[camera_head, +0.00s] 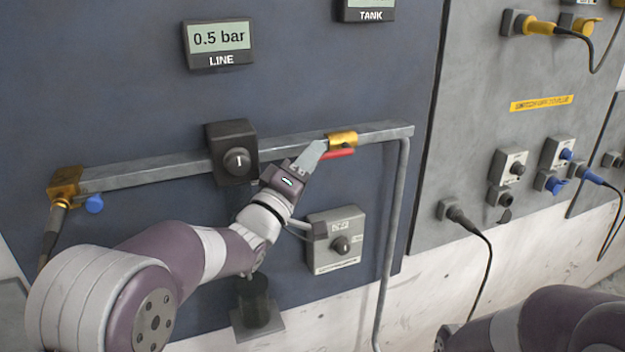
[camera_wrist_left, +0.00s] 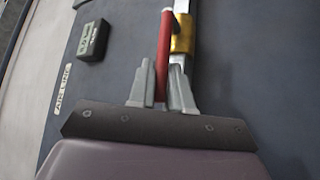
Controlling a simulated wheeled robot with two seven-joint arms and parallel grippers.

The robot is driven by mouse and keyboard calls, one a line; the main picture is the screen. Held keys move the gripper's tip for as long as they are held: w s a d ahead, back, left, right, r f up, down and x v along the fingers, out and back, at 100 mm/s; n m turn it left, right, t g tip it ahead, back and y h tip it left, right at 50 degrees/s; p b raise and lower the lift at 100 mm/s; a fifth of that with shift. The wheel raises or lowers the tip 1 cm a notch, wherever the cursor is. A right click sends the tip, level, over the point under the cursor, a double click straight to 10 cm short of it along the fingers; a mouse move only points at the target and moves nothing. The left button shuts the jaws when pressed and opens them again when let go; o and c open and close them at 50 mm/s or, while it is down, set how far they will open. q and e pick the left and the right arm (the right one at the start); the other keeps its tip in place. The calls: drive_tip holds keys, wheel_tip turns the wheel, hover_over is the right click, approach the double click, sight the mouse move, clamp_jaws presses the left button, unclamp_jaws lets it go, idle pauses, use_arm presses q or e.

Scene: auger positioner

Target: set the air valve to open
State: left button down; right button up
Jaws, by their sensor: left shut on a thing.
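The air valve is a brass body (camera_head: 342,138) on the grey pipe, with a red lever handle (camera_head: 338,154) lying roughly along the pipe. In the left wrist view the brass body (camera_wrist_left: 182,34) sits beside the red handle (camera_wrist_left: 163,45), which runs nearly parallel to the pipe and passes between my finger tips. My left gripper (camera_head: 318,152) is at the valve from below left, and its fingers (camera_wrist_left: 161,80) are shut on the handle. The fingers partly hide the handle in the head view. My right gripper is out of view.
A black regulator box with a knob (camera_head: 236,160) is on the pipe to the left. A grey knob box (camera_head: 337,240) is below the valve. The LINE display (camera_head: 219,42) reads 0.5 bar. Cables and sockets are on the right panel (camera_head: 530,120).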

use_arm(q)
drive_tip(key=shift+f, duration=0.15)
drive_tip(key=c, duration=1.2)
unclamp_jaws()
drive_tip(key=shift+o, duration=0.3)
drive_tip(key=shift+s, duration=0.2)
drive_tip(key=shift+a, duration=0.1)
drive_tip(key=shift+r, duration=0.3)
